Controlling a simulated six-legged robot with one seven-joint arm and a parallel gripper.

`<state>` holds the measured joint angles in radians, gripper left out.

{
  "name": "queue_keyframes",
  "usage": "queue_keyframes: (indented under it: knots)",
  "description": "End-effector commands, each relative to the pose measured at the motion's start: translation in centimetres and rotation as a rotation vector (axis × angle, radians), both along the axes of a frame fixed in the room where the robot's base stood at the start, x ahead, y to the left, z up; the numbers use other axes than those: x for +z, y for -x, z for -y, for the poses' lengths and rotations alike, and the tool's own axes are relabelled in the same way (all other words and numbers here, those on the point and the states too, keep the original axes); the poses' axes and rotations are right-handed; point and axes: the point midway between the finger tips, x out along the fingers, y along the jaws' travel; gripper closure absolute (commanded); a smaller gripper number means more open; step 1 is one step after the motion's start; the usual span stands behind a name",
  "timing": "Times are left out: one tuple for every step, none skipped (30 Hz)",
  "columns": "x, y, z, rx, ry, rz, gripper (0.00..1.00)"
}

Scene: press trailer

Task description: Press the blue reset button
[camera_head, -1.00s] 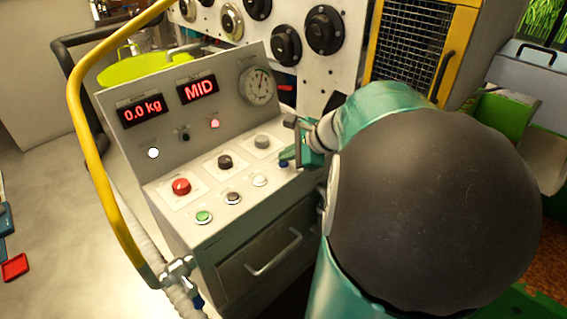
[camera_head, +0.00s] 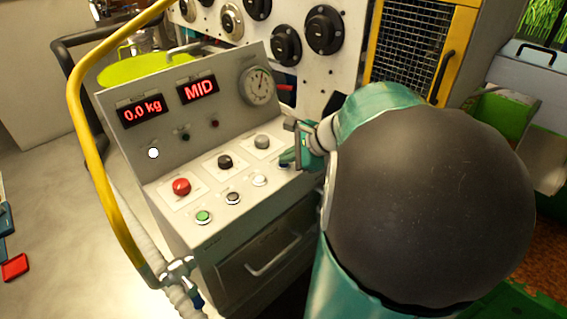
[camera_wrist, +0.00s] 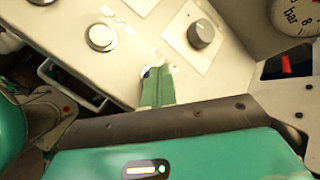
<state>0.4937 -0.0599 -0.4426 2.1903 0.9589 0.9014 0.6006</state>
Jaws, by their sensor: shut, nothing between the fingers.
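The blue reset button (camera_wrist: 146,72) is mostly hidden behind my fingers; a bit of blue and its pale ring show at their tip in the wrist view. In the head view a small blue spot (camera_head: 284,165) shows at the right end of the front button row. My gripper (camera_head: 288,159) is shut and empty, with its green fingertips (camera_wrist: 156,72) over the button. The fingers look to be at the button, but I cannot tell whether they press it.
The sloped console holds a red button (camera_head: 181,187), a green button (camera_head: 204,216), a white button (camera_head: 260,180) and dark and grey knobs. Displays read 0.0 kg and MID (camera_head: 199,89). A yellow tube (camera_head: 89,150) arches at the left. A drawer handle (camera_head: 273,254) juts out below.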

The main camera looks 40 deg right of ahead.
Motion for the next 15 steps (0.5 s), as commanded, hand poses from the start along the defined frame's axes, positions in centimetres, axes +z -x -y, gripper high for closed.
queue_keyframes:
  knots:
    - [-0.08, 0.01, 0.00, 0.001, 0.000, -0.001, 1.00]
    - [-0.07, 0.01, -0.01, 0.001, 0.000, -0.001, 1.00]
    - [-0.07, 0.01, -0.01, 0.001, 0.000, -0.001, 1.00]
    - [-0.07, 0.02, 0.00, 0.000, 0.000, -0.001, 1.00]
    - [-0.07, 0.02, 0.00, 0.000, 0.000, -0.001, 1.00]
    - [-0.07, 0.02, 0.00, 0.000, 0.000, -0.001, 1.00]
    - [-0.07, 0.02, 0.00, 0.000, 0.000, -0.001, 1.00]
    - [-0.07, 0.01, -0.01, 0.000, 0.000, -0.001, 1.00]
    - [-0.03, 0.02, 0.00, 0.000, 0.000, -0.001, 1.00]
    - [0.03, 0.02, 0.00, 0.000, 0.000, -0.001, 1.00]
    - [0.10, 0.01, 0.00, 0.001, 0.001, -0.001, 1.00]
    - [0.25, 0.02, 0.00, 0.001, 0.001, -0.001, 1.00]
    - [0.39, 0.01, 0.00, 0.001, 0.002, -0.001, 1.00]
    - [0.55, 0.01, 0.02, 0.001, 0.002, 0.000, 1.00]
    - [0.78, 0.01, 0.02, 0.002, 0.003, 0.000, 1.00]
